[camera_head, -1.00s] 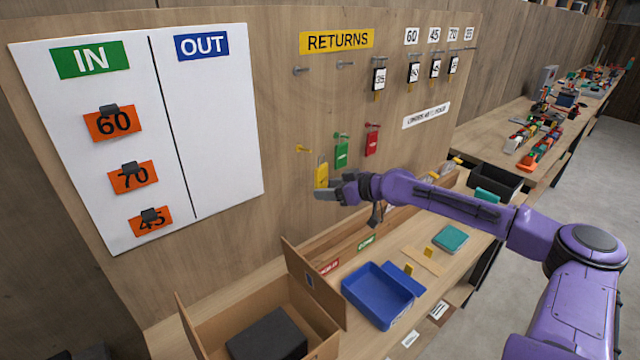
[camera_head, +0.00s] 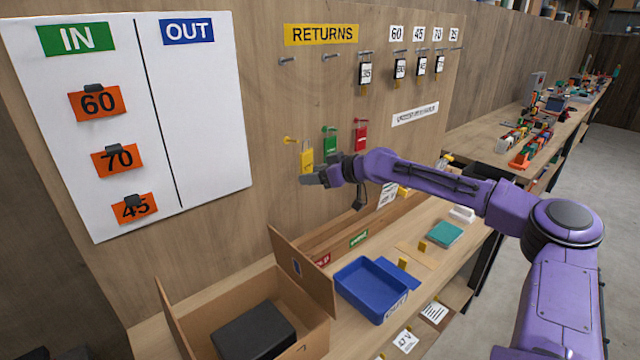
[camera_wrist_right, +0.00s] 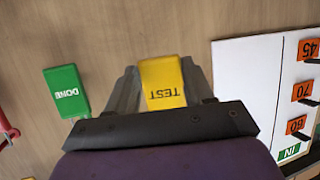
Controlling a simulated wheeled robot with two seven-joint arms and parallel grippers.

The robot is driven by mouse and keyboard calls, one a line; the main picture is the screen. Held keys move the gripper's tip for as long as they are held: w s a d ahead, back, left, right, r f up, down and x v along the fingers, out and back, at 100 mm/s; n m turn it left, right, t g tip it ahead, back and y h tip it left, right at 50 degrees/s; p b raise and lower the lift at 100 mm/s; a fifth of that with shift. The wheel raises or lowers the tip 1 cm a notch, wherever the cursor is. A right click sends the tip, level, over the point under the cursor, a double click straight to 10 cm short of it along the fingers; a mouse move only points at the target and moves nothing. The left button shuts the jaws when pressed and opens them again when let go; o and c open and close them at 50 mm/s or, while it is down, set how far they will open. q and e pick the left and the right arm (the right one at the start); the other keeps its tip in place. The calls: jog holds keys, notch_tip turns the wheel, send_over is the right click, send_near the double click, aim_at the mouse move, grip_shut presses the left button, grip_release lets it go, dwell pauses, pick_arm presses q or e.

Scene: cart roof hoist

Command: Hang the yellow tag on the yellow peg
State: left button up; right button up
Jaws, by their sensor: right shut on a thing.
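The yellow tag (camera_head: 306,158), marked TEST in the right wrist view (camera_wrist_right: 162,82), is upright near the board. My right gripper (camera_head: 312,178) is shut on its lower part, with a finger on each side in the wrist view (camera_wrist_right: 160,92). The yellow peg (camera_head: 290,140) sticks out of the board just up and left of the tag. The tag's top is close to the peg's tip; I cannot tell whether its loop is around the peg. The peg is hidden in the wrist view. My left gripper is not in view.
A green tag (camera_head: 330,143) and a red tag (camera_head: 360,135) hang on pegs right of the yellow one. The green tag also shows in the wrist view (camera_wrist_right: 66,91). Below are an open cardboard box (camera_head: 300,258) and a blue bin (camera_head: 345,290). A white board (camera_head: 215,110) is left.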

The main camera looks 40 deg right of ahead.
aim_at(311, 170)
jog(key=x, duration=0.1)
jog(key=b, duration=0.1)
jog(key=b+x, duration=0.1)
jog(key=shift+w+d, duration=0.15)
jog(key=shift+w, duration=0.3)
jog(key=shift+w+r, duration=0.1)
jog(key=shift+w, duration=0.5)
jog(key=shift+w+b, duration=0.55)
jog(key=shift+w, duration=0.5)
jog(key=o, duration=1.2)
